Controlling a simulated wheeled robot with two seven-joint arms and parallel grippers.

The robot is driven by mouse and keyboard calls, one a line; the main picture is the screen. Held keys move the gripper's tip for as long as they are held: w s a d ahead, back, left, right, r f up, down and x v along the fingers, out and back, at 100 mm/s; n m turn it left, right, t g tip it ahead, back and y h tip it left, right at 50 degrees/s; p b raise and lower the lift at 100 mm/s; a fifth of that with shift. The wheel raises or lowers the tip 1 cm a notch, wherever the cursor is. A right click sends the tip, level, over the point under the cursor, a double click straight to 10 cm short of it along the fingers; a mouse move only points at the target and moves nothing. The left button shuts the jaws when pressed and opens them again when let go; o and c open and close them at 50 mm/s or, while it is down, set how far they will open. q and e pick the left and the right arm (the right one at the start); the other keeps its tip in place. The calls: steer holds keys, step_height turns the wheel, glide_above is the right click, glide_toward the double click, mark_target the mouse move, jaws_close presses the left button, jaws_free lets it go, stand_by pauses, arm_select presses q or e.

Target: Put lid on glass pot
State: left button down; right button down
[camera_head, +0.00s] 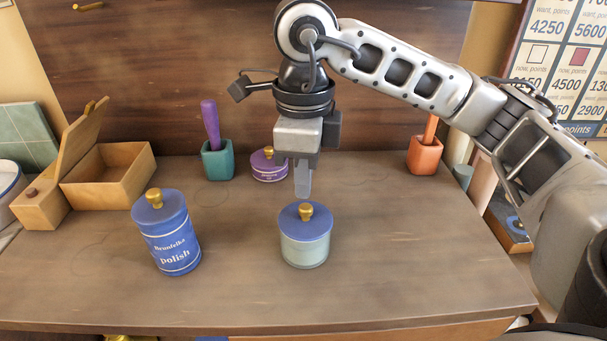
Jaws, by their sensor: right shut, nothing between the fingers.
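The glass pot (304,253) stands upright on the wooden table, pale green and see-through. Its blue lid (289,220) with a gold knob (306,211) sits on top of the pot and looks level. My right gripper (303,190) hangs fingers down just above and behind the knob in the picture. Its fingers are shut with nothing between them, and it looks apart from the lid. My left gripper does not show.
A blue polish tin (172,240) with a gold-knobbed lid stands left of the pot. Behind are a teal holder (217,160) with a purple handle, a purple tin (269,166), an orange holder (424,156) and an open wooden box (108,172). The table front is clear.

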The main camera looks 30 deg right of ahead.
steer(key=shift+f+b, duration=0.35)
steer(key=shift+f, duration=0.1)
steer(key=shift+f+b, duration=0.45)
steer(key=shift+f, duration=0.05)
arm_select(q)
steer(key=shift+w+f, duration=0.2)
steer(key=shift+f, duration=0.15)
arm_select(e)
steer(key=shift+f, duration=0.15)
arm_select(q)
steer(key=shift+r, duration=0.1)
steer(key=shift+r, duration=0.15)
